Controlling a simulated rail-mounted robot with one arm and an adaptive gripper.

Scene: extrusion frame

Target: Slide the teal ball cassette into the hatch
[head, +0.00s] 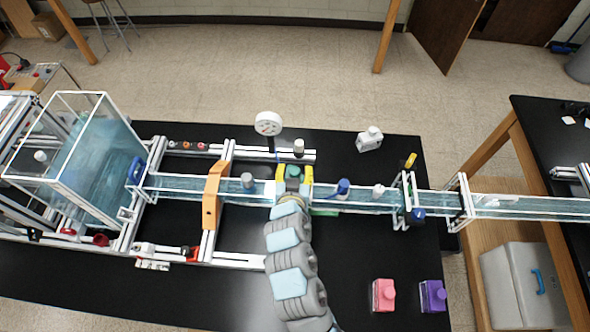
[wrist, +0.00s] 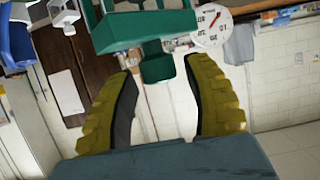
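The teal cassette (wrist: 145,33) is at the top of the wrist view, with a small block-like knob (wrist: 157,66) hanging toward me. In the head view a small teal patch of it (head: 293,171) shows between the yellow fingers of my gripper (head: 294,176), over the clear water channel (head: 355,200). In the wrist view my gripper (wrist: 160,72) is open, with one finger on each side of the knob and a visible gap to each. Any ball in the cassette is hidden. I cannot make out the hatch opening.
A white dial gauge (head: 268,124) stands just behind my gripper. An orange bracket (head: 212,195) straddles the channel to the left. The front middle bench is clear.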

